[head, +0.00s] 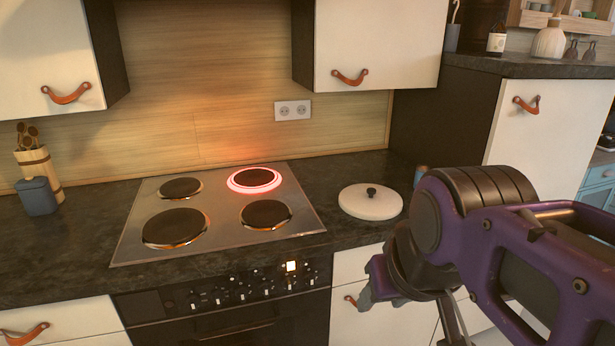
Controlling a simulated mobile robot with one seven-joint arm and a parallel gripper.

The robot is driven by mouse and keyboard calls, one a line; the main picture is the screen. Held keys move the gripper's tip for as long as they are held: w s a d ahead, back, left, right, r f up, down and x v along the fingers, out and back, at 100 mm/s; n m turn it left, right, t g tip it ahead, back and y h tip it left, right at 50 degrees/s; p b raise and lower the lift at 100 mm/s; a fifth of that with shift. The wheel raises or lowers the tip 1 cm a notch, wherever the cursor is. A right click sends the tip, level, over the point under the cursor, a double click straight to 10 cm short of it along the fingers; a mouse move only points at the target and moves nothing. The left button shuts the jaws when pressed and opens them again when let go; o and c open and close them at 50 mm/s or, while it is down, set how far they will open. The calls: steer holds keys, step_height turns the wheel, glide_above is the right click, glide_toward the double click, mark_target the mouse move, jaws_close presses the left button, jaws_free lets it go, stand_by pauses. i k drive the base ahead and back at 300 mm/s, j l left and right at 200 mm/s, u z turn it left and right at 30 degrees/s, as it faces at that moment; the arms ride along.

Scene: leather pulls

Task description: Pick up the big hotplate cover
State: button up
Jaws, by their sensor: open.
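The big hotplate cover (371,203) is a white round disc with a small dark knob on top. It lies flat on the dark counter, right of the hob, in the head view. My gripper (372,292) is in front of the counter, lower in the picture than the cover and apart from it. It is open; its fingertips are partly hidden by its own body, and I see nothing held in it. My purple arm fills the lower right.
The hob (220,213) has several plates; the back right one (255,179) glows red. A blue-grey box (38,196) and a utensil holder (36,165) stand at the left. A small container (420,175) stands behind my arm. Wall cabinets (368,40) hang above the counter.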

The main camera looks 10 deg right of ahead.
mark_target(369, 202)
steer(key=z, duration=0.4)
steer(key=u, duration=1.35)
steer(key=i+l+z, duration=0.1)
steer(key=l, duration=0.2)
steer(key=i+l+z, duration=0.1)
steer(key=l, duration=0.25)
